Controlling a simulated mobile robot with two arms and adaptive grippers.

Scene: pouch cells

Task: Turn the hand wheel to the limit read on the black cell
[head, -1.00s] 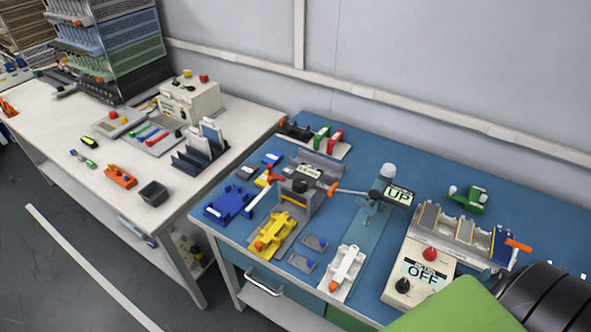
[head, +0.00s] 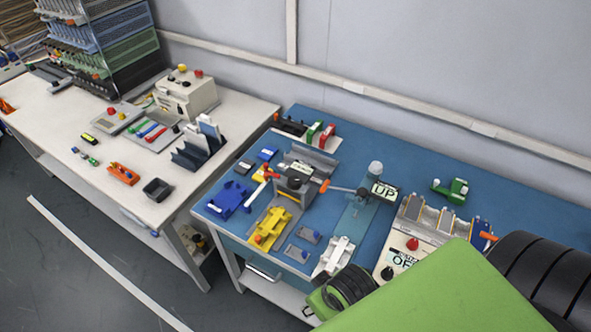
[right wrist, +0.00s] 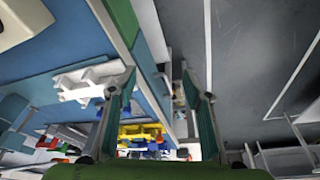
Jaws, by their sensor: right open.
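No hand wheel can be made out for certain. A grey fixture (head: 292,186) with a dark top and red-orange handles stands on the blue bench, beside a press-like device with an "UP" sign (head: 384,191). A small dark piece (head: 243,168), possibly the black cell, lies behind the blue holder; no writing on it is readable. My right gripper (right wrist: 158,82) is open and empty in the right wrist view, above the bench's front edge. The white holder (right wrist: 92,80) is left of its fingers and the yellow holder (right wrist: 140,131) shows between them. My left gripper is not in view.
A control box (head: 409,247) with an "OFF" sign is partly hidden by my green right arm. Blue (head: 228,198) and yellow (head: 270,227) holders stand near the bench front. A white table (head: 60,130) with racks and trays is at left.

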